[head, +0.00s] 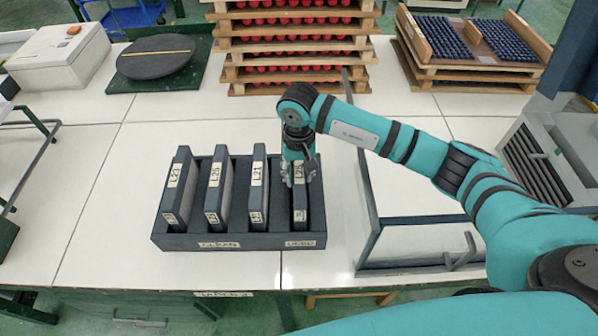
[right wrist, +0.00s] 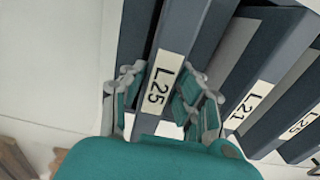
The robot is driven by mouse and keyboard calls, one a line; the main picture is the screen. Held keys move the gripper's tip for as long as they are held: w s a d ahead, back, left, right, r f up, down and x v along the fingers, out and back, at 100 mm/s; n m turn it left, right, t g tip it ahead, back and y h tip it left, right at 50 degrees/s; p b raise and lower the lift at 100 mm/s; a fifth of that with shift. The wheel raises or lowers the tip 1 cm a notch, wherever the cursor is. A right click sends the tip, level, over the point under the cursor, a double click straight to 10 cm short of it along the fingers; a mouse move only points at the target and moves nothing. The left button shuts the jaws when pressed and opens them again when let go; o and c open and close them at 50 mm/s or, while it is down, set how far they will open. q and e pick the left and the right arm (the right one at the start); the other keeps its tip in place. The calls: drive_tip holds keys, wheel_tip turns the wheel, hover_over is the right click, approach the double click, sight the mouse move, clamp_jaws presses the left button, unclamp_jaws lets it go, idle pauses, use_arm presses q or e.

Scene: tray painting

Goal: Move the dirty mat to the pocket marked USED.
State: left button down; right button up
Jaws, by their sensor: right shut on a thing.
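A dark rack (head: 225,241) stands on the white table, with a CLEAN label at its front left and a blurred label, likely USED, at its front right. A dark mat marked L25 (head: 300,203) stands upright in the rightmost pocket, above that right label. My right gripper (head: 299,180) is shut on its top edge. In the right wrist view, the fingers (right wrist: 162,92) sit on both sides of the L25 mat (right wrist: 178,42). How deep the mat sits is hidden. Dirt on it cannot be made out. My left gripper is not in view.
A clear-sided box (head: 410,235) is right of the rack. Wooden trays of red pieces (head: 295,45) are behind. The table left of the rack is clear.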

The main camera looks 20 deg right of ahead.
drive_tip(key=o, duration=1)
drive_tip(key=shift+o, duration=0.2)
wheel_tip(320, 180, up, 19)
drive_tip(key=p, duration=0.2)
idle(0.7)
